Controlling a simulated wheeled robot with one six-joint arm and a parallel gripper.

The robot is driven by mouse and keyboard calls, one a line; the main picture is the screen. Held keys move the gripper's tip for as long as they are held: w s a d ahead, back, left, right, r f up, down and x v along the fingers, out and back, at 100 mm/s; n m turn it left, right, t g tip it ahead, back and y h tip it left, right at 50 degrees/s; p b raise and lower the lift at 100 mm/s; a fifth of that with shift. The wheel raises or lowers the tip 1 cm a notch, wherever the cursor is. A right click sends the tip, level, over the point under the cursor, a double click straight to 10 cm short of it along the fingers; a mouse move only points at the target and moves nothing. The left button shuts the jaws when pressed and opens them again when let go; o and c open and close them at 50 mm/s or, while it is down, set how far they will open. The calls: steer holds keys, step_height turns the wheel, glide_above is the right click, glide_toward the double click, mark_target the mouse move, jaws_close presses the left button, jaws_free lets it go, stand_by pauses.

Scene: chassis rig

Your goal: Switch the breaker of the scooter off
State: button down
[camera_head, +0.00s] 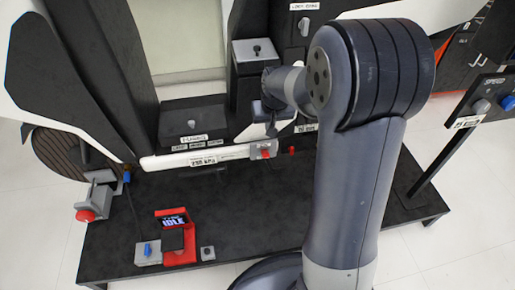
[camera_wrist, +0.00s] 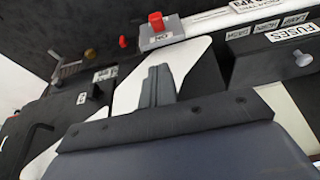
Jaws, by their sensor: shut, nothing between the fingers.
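A small grey box with a red switch piece, which looks like the breaker (camera_head: 263,151), sits on the right part of the white side rail of the scooter (camera_head: 215,157). In the wrist view the breaker (camera_wrist: 162,33) is at the top centre, with its red piece pointing up and a small label that seems to read ON. My gripper (camera_head: 266,113) is above and behind the rail in the head view, apart from the breaker. In the wrist view my gripper (camera_wrist: 157,84) is shut and empty, its tips below the breaker in the picture.
A fuse box (camera_wrist: 275,50) stands right of the breaker in the wrist view. A small red knob (camera_head: 292,150) is close by. A red display unit (camera_head: 179,236), a blue switch (camera_head: 148,249) and a red button (camera_head: 86,215) are at the left. The black platform (camera_head: 245,205) has bare room.

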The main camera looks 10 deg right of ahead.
steer(key=shift+w+a+f, duration=0.15)
steer(key=shift+w+f, duration=0.25)
steer(key=shift+w, duration=0.1)
steer(key=shift+f, duration=0.1)
steer(key=b, duration=0.4)
glide_above(265, 152)
steer(key=f, duration=1)
steer(key=shift+w, duration=0.3)
steer(key=shift+s+f+b, duration=0.3)
steer(key=shift+f+b, duration=0.1)
steer(key=shift+f, duration=0.1)
steer(key=shift+s+f+b, duration=0.3)
steer(key=shift+f+b, duration=0.1)
steer(key=shift+f, duration=0.1)
steer(key=shift+s+f, duration=0.2)
steer(key=shift+f, duration=0.2)
